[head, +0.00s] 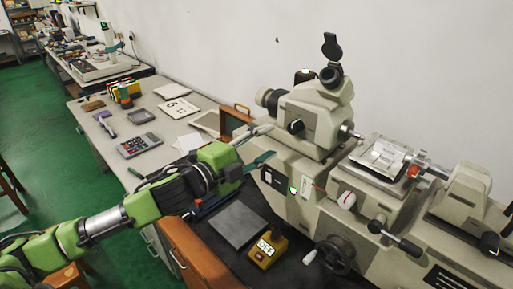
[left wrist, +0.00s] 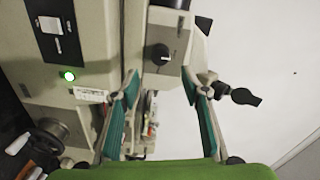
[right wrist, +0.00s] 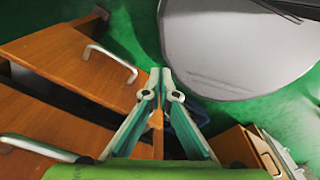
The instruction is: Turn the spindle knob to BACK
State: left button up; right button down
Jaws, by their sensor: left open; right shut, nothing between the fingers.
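The spindle knob (head: 296,126) is a small round black knob on the beige upper housing of the machine (head: 315,112). It also shows in the left wrist view (left wrist: 160,54), with a small light mark on it; any lettering around it is too small to read. My left gripper (head: 268,146) is open and empty, its teal fingers apart, to the left of the knob and not touching it. In the left wrist view the knob lies beyond and between the fingertips (left wrist: 163,84). My right gripper (right wrist: 160,72) is shut and empty, its fingertips together, away from the machine.
A yellow box with a display (head: 267,249) and a grey plate (head: 238,225) lie in front of the machine. A lit green button (left wrist: 68,76) is on its front. Wooden drawers (right wrist: 75,70) are near my right gripper. A calculator (head: 139,145) lies on the bench behind.

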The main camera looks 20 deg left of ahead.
pick_arm(q)
jog(key=shift+v, duration=1.4)
